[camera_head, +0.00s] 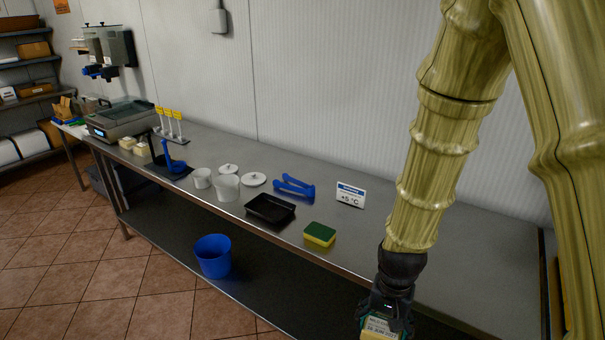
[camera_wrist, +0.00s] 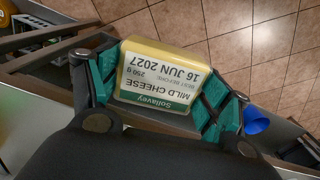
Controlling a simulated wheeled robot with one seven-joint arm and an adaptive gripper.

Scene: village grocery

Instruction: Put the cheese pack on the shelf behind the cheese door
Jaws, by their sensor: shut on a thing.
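The cheese pack (camera_wrist: 160,78) is a yellow block with a white and green label reading "Mild Cheese". My gripper (camera_wrist: 158,92) is shut on it, with green finger pads against its two sides. In the head view the pack (camera_head: 380,334) is cut off by the bottom edge. My gripper (camera_head: 392,297) holds it in front of the steel table, at the lower right. I cannot make out a cheese door or the shelf behind it in either view.
Open tiled floor (camera_head: 60,270) lies to the left.

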